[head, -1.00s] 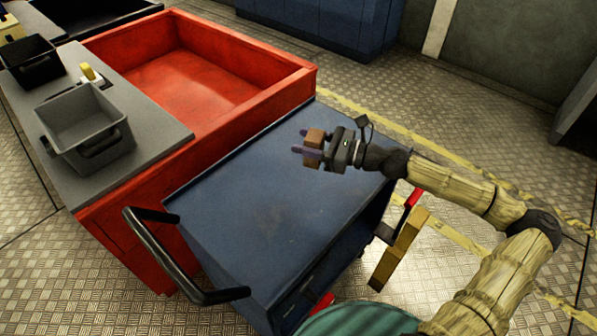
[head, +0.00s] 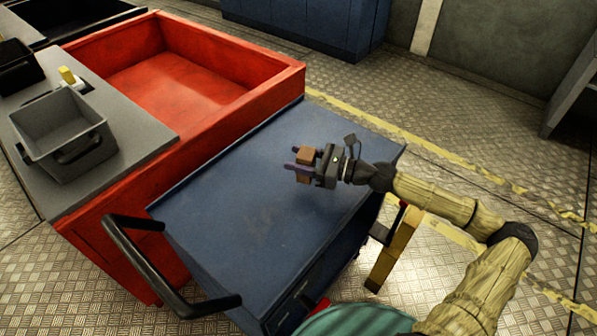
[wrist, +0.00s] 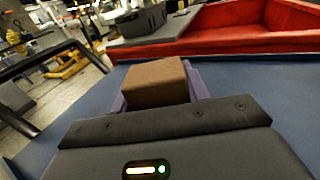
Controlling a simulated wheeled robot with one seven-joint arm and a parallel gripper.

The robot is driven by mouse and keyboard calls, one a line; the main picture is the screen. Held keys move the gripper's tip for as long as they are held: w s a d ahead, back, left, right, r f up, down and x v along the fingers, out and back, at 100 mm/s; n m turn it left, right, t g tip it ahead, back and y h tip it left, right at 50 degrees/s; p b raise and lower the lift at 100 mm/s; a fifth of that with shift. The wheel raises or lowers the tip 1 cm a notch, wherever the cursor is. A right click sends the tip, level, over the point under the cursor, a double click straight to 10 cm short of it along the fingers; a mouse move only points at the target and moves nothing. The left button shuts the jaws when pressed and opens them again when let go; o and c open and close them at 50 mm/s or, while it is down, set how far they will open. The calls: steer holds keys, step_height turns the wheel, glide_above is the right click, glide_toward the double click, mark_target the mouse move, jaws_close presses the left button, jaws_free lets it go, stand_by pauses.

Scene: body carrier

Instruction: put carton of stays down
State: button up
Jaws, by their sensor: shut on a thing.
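The carton of stays is a small brown box (head: 306,154); it also shows in the wrist view (wrist: 156,83). My gripper (head: 301,160) is shut on it, with a purple finger on each side of the box. The gripper and carton are over the right part of the blue cart top (head: 250,215), low above it or close to it. Whether the carton's underside touches the top cannot be told. In the wrist view the fingers (wrist: 158,88) are partly hidden behind the box and the gripper body.
The blue top is otherwise bare. A black handle (head: 165,275) stands at its front left. A red open bin (head: 185,90) adjoins the far left, with a grey counter (head: 150,135) bearing a grey tub (head: 62,135).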

steer(key=shift+s+a+f, duration=0.15)
steer(key=shift+a+f, duration=0.1)
steer(key=shift+a, duration=0.05)
steer(key=shift+d+f+b, duration=0.1)
steer(key=shift+f+b, duration=0.25)
steer(key=shift+f, duration=1.45)
steer(key=shift+f, duration=0.15)
steer(key=o, duration=1.1)
steer(key=shift+c, duration=0.2)
steer(key=shift+r, duration=0.2)
steer(key=v, duration=1.2)
